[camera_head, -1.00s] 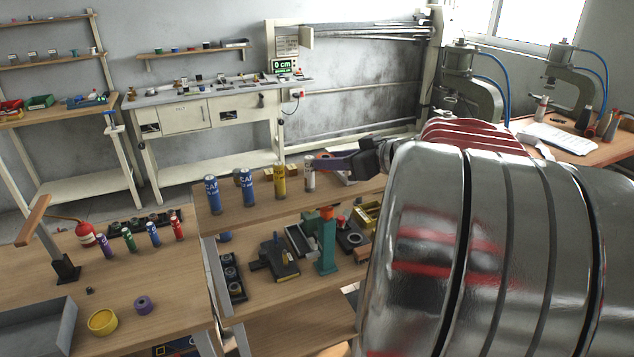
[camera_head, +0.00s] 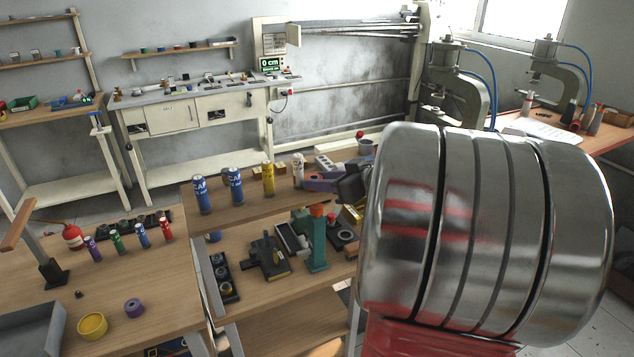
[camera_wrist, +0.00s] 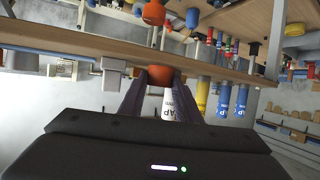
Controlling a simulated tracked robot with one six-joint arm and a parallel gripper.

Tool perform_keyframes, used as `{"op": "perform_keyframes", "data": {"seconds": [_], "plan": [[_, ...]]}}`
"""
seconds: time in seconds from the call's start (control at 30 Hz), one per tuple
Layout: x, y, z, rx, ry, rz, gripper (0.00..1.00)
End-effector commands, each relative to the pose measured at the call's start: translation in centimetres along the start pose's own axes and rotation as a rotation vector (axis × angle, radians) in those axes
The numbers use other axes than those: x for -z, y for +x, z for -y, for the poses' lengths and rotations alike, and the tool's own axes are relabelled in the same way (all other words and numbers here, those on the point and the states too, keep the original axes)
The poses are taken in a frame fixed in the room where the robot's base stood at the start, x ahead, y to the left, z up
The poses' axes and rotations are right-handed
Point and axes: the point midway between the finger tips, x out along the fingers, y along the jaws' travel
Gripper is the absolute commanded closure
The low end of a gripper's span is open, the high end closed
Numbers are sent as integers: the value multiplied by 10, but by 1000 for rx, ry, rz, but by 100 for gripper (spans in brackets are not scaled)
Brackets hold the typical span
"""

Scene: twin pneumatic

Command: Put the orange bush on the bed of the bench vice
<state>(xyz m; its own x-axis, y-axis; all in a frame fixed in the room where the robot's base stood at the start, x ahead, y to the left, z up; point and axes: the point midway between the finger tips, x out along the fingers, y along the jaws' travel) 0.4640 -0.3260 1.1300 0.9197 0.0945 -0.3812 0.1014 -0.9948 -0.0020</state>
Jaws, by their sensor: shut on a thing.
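My gripper shows in the wrist view (camera_wrist: 158,88) with its two dark fingers shut on the orange bush (camera_wrist: 160,75), a short cylinder between the fingertips. In the head view my gripper (camera_head: 318,181) is beside the white can at the right of the raised wooden shelf; the bush is not clear there. A dark vice-like device (camera_head: 268,256), which I take for the bench vice, sits on the lower wooden surface, left of a teal post with an orange top (camera_head: 317,245). My gripper is above and right of it. My large shiny arm hides the right side.
A white can (camera_head: 298,170), a yellow can (camera_head: 268,178) and two blue cans (camera_head: 234,186) stand on the raised shelf (camera_head: 225,206). A black tray (camera_head: 222,278) lies left of the device. A yellow bowl (camera_head: 92,326) and purple ring (camera_head: 134,308) are on the left table.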

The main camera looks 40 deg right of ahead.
Motion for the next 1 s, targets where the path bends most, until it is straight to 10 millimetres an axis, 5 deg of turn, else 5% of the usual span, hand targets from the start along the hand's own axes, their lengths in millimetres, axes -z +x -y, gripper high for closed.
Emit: {"op": "perform_keyframes", "data": {"seconds": [0.23,0.27,0.5,1.0], "plan": [[0,0,0,0,0,-1,98],[-1,0,0,0,0,0,68],[0,0,0,0,-1,0,52],[1,-14,-1,-3,-2,-1,51]]}}
